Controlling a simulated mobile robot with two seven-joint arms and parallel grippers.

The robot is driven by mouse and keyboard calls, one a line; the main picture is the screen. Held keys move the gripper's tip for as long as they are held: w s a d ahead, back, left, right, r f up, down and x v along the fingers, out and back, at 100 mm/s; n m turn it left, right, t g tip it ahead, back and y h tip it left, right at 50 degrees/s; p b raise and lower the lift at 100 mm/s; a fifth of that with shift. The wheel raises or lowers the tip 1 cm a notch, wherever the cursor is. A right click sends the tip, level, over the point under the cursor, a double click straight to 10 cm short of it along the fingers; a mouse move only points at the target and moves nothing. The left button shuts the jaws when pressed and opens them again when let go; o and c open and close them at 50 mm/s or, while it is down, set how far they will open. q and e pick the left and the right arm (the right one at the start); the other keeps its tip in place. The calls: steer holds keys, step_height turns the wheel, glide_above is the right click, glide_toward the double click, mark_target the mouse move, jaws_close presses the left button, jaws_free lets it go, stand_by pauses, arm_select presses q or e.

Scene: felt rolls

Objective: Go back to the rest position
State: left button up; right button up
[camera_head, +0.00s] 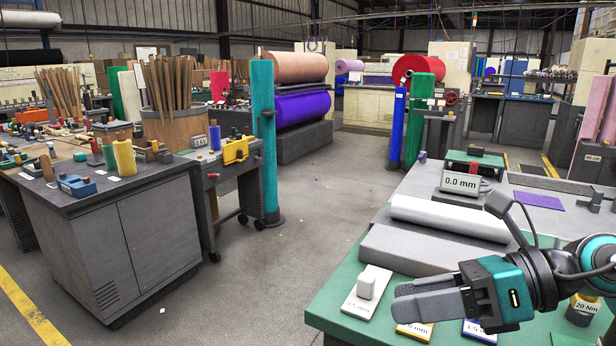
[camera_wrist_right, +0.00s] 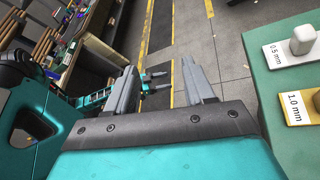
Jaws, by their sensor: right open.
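My right gripper (camera_head: 396,299) is at the lower right of the head view, over the green bench near its front edge. Its grey fingers point left, are spread apart and hold nothing. In the right wrist view the right gripper (camera_wrist_right: 158,68) also shows an empty gap between its fingers, with the floor behind. A small teal and dark pronged part beyond these fingers may be my left gripper (camera_wrist_right: 152,82), but it is partly hidden and its jaw state is unclear. My left arm does not show in the head view.
A grey workbench (camera_head: 125,235) stands left. The floor between is clear.

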step_height(320, 180, up, 6)
steer(key=w+a+m+t+y, duration=0.1)
steer(key=w+m+t+y, duration=0.25)
steer(key=m+t, duration=0.85)
steer(key=d+f+m+t+h, duration=0.1)
steer(key=d+f+m+h, duration=0.4)
steer(key=f+m+h, duration=0.5)
steer(key=d+f+m+t+h, duration=0.1)
steer(key=d+f+m+h, duration=0.5)
steer(key=m, duration=0.9)
steer(key=s+a+f+m+g, duration=0.2)
steer(key=s+f+m+g, duration=0.2)
steer(key=s+f+g, duration=0.45)
steer(key=s+a+f+m+g, duration=0.25)
steer(key=s+f+g, duration=0.25)
steer(key=s+f, duration=0.5)
steer(key=w+a+f+t, duration=0.2)
steer(key=w+f+t, duration=0.4)
steer(key=t, duration=0.1)
steer(key=shift+w+f+y+p, duration=0.3)
steer(key=shift+w+y, duration=0.1)
steer(key=shift+y, duration=0.05)
